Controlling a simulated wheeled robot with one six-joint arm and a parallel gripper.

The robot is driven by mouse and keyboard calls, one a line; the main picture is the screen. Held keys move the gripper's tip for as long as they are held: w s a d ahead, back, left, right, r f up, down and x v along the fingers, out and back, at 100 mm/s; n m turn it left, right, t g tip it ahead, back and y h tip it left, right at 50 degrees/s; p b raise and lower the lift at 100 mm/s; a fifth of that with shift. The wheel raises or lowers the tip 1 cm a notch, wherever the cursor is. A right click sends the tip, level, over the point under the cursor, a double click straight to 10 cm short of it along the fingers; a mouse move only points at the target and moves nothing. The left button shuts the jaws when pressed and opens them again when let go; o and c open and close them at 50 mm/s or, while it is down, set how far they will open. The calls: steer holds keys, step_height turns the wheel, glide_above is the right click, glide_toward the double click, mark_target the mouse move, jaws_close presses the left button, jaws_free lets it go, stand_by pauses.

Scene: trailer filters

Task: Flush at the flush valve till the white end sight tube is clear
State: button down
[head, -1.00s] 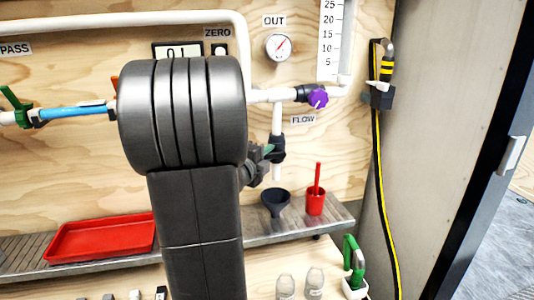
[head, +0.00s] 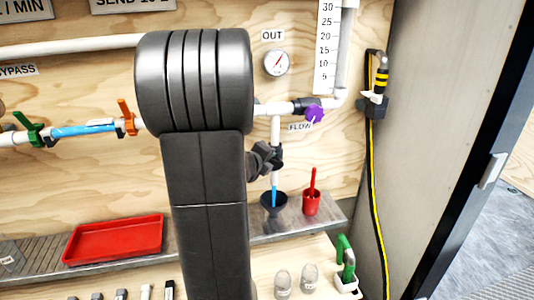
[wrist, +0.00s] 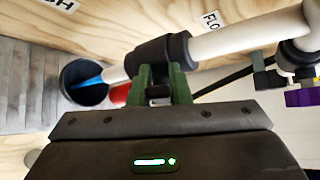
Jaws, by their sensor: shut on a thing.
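A blue stream (head: 274,196) runs from the pipe end into the dark funnel (head: 273,205). A sight tube (head: 85,130) lies between a green-handled valve (head: 30,134) and an orange-handled valve (head: 127,117).
A purple flow valve (head: 314,114) is on the pipe to the right, below the OUT gauge (head: 277,62). A red cup (head: 311,202) stands beside the funnel. A red tray (head: 115,238) lies on the shelf at left. My arm hides the middle of the panel.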

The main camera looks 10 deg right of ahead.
stand_by(0.4)
steer(key=c, duration=1.3)
jaws_free()
steer(key=shift+c, duration=0.2)
